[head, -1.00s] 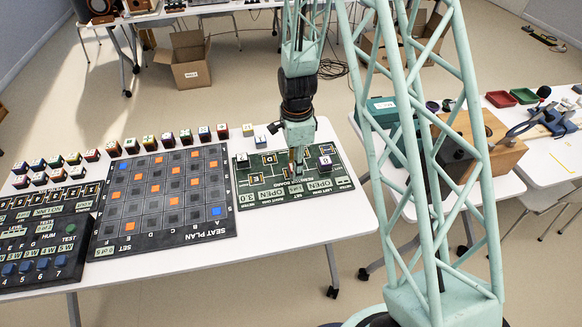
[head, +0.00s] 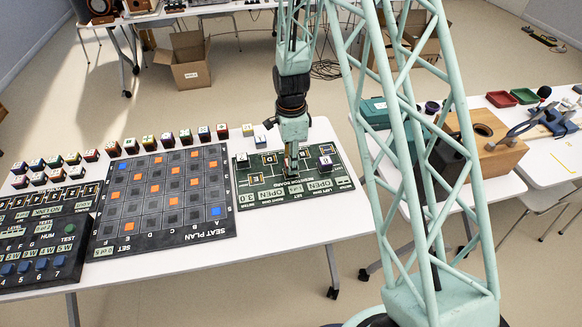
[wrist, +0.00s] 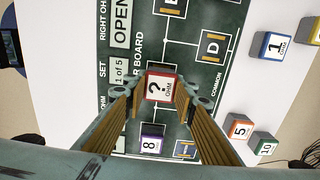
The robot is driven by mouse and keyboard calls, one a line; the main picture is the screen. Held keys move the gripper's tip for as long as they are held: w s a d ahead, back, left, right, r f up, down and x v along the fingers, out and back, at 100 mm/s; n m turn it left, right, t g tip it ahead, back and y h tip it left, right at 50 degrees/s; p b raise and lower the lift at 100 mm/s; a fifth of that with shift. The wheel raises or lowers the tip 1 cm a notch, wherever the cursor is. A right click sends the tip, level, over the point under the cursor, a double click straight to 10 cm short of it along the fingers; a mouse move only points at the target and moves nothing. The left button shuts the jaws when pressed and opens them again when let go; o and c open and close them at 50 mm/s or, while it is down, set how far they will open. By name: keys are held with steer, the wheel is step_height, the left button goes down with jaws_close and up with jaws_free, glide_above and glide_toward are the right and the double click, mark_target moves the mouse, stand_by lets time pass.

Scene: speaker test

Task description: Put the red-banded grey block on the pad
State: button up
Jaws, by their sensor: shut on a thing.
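The red-banded grey block (wrist: 161,87), with a white top marked "? OHM", sits between my gripper's fingertips (wrist: 160,90) in the wrist view. My gripper is shut on it. In the head view my gripper (head: 291,167) is over the middle of the dark green resistor board, and the block is mostly hidden there. Square gold-framed pads are on the board; a pad marked D (wrist: 213,43) is up and right of the block in the wrist view, and another pad (wrist: 185,149) is below it. I cannot tell whether the block touches the board.
A purple-banded block marked 8 (wrist: 151,141) stands close below the held block in the wrist view. Blocks marked 1 (wrist: 277,46), 5 (wrist: 239,129) and 10 (wrist: 264,148) stand off the board. The seat plan board (head: 165,235) lies to the left in the head view.

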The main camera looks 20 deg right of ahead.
steer(key=shift+f, duration=1.05)
steer(key=shift+f, duration=0.15)
steer(key=o, duration=0.8)
steer(key=shift+o, duration=0.2)
steer(key=shift+r, duration=0.2)
step_height(320, 180, up, 11)
steer(key=shift+f+p, duration=0.15)
steer(key=shift+p, duration=0.55)
steer(key=shift+r, duration=0.6)
